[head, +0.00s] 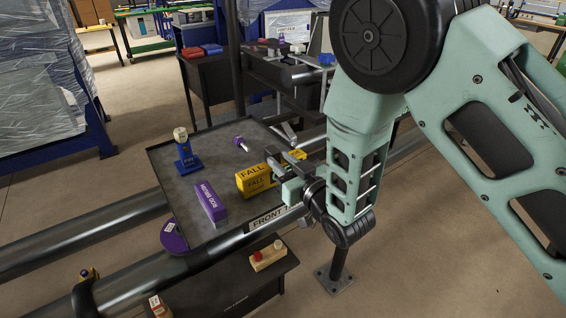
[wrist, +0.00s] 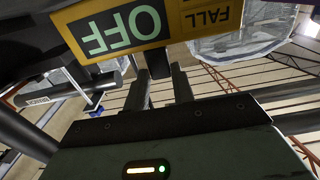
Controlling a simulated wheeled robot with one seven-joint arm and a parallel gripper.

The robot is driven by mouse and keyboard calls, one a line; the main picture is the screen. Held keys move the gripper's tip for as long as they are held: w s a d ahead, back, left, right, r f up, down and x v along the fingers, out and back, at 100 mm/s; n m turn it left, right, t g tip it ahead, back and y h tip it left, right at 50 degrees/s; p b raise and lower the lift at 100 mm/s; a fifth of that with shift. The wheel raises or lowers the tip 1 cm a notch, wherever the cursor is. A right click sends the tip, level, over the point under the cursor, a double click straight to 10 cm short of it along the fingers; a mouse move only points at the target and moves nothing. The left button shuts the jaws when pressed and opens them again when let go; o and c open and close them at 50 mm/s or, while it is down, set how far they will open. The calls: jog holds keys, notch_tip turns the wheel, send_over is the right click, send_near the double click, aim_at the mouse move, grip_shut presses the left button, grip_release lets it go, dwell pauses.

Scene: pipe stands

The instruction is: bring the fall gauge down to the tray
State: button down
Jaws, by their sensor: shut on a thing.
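The fall gauge (head: 252,182) is a yellow block with black FALL lettering, over the front right part of the tray in the head view. My gripper (head: 281,168) is shut on it from the right. In the wrist view the gauge (wrist: 155,30) fills the top, with a green OFF display and an upside-down FALL label; a dark piece of it reaches down to my fingers (wrist: 160,88). The dark grey tray (head: 212,153) has a low rim and a label starting FRONT. I cannot tell whether the gauge touches the tray floor.
On the tray are a purple block (head: 211,204) left of the gauge, a blue stand with a cream top (head: 187,155) and a small purple-headed tool (head: 241,143). Large pipes (head: 90,240) run beside the tray. A wooden block with red knobs (head: 268,257) sits on a lower dark surface in front.

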jog(key=shift+f+b, duration=0.35)
jog(key=shift+f, duration=0.05)
jog(key=c, duration=1.1)
grip_release()
jog(key=b+v, duration=0.3)
jog(key=v, duration=0.6)
